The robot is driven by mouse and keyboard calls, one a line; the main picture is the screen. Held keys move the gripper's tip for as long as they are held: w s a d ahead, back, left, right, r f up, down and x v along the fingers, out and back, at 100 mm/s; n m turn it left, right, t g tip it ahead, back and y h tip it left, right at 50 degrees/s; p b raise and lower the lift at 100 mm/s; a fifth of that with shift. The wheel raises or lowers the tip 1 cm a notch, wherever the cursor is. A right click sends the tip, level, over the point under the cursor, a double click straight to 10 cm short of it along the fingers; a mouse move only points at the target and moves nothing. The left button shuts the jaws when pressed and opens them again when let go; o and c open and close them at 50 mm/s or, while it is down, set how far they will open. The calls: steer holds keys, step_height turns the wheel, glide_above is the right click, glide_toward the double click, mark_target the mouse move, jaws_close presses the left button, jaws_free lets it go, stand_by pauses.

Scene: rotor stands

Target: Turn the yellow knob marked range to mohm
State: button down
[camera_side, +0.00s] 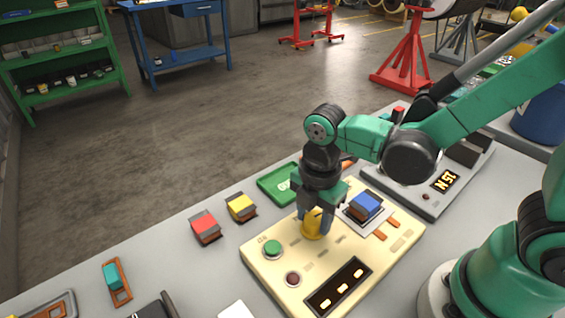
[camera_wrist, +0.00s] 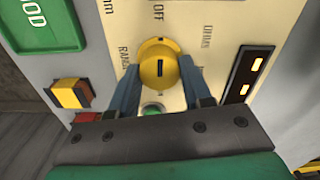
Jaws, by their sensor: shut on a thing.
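The yellow knob (camera_side: 312,224) stands on a cream panel (camera_side: 385,258) and has a dark pointer mark. In the wrist view the knob (camera_wrist: 159,66) sits between my two fingers, with part of the word RANGE printed beside it and another label on the right. My gripper (camera_side: 314,222) is above the panel with its fingers lowered around the knob, shut on it. It also shows in the wrist view (camera_wrist: 160,82). The mohm marking cannot be read in these frames.
A grey unit (camera_side: 430,190) stands behind.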

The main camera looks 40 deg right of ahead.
steer(key=m, duration=0.5)
steer(key=shift+m, duration=0.3)
steer(key=m, duration=1.1)
steer(key=shift+m, duration=0.4)
steer(key=m, duration=0.5)
steer(key=shift+d+m, duration=0.1)
steer(key=shift+m, duration=0.2)
steer(key=shift+c, duration=1.9)
jaws_free()
